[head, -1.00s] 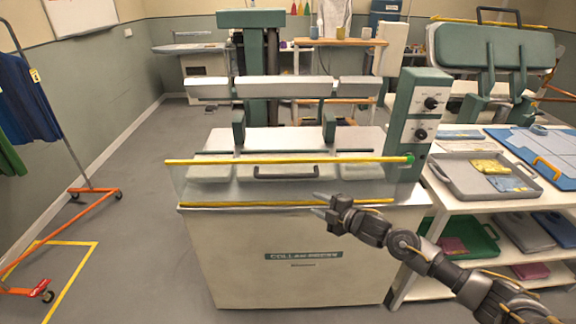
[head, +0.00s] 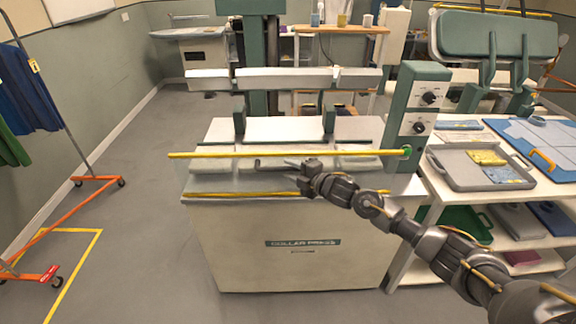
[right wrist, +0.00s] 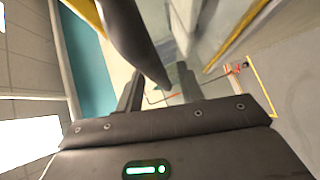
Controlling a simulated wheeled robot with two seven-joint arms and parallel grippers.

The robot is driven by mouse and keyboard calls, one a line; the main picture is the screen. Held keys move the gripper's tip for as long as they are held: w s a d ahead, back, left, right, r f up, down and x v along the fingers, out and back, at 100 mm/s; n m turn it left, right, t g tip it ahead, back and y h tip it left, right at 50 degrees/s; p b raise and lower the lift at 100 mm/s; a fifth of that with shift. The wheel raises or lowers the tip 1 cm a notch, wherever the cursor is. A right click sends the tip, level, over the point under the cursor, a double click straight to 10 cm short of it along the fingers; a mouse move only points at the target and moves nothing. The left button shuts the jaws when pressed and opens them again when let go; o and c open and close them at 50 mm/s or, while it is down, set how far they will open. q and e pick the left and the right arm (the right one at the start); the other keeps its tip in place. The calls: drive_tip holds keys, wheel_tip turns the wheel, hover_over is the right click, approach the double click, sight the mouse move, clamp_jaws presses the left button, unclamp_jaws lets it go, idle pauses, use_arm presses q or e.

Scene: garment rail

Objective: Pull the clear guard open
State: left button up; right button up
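The clear guard (head: 225,180) stands across the front of the collar press (head: 290,245), with a yellow strip (head: 280,154) along its top and another along its bottom. Its dark handle (head: 262,163) shows left of my right gripper (head: 291,164), which hides the handle's right part. In the right wrist view the two fingers of my right gripper (right wrist: 160,88) are apart. A dark bar (right wrist: 138,42), which looks like the handle, runs between them; I cannot tell whether they touch it. My left gripper is not in view.
A control box (head: 412,120) with knobs rises at the press's right. A white table with a grey tray (head: 460,178) stands right of it, near my right arm. A garment rail (head: 60,120) stands at the left, with open floor between it and the press.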

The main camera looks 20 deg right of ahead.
drive_tip(key=shift+x, duration=0.8)
clamp_jaws()
